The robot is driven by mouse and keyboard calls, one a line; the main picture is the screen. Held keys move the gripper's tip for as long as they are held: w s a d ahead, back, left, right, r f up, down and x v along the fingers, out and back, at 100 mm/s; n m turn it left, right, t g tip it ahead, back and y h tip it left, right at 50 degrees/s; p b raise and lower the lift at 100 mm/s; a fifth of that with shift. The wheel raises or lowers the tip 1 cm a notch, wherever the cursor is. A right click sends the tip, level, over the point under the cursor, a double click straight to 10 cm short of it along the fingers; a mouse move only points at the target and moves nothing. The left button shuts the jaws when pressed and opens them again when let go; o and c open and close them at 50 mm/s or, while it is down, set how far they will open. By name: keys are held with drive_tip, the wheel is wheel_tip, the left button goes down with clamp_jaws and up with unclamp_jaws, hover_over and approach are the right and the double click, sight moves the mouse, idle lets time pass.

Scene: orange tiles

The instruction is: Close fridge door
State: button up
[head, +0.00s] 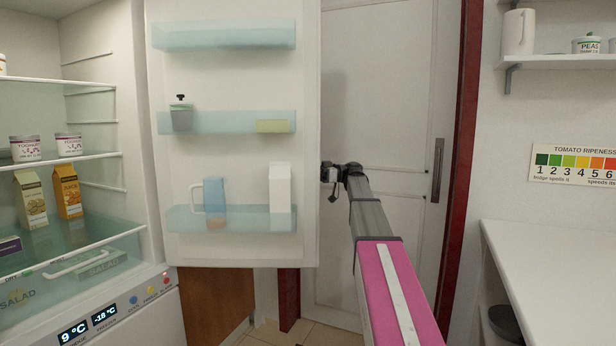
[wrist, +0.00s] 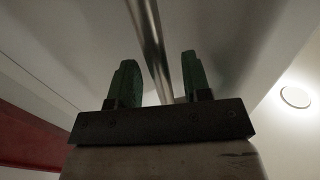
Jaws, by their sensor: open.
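The fridge door (head: 230,85) stands open in the head view, its inner face with shelves turned towards me. The open fridge (head: 90,45) is on the left. My gripper (head: 328,172) is at the free right edge of the door, its tips partly hidden there. In the wrist view my gripper (wrist: 160,75) is open, with two green fingers apart. A shiny metal bar (wrist: 150,40), which looks like the door's handle, runs lengthwise in the gap between the fingers. I cannot tell whether either finger touches it.
Door shelves hold a blue jug (head: 214,196), a white carton (head: 280,190) and a small grey container (head: 181,118). A grey-white door (head: 390,80) with a red frame (head: 466,120) is behind my arm. A white counter (head: 560,265) stands on the right.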

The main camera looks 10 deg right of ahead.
drive_tip(key=shift+a, duration=0.5)
clamp_jaws()
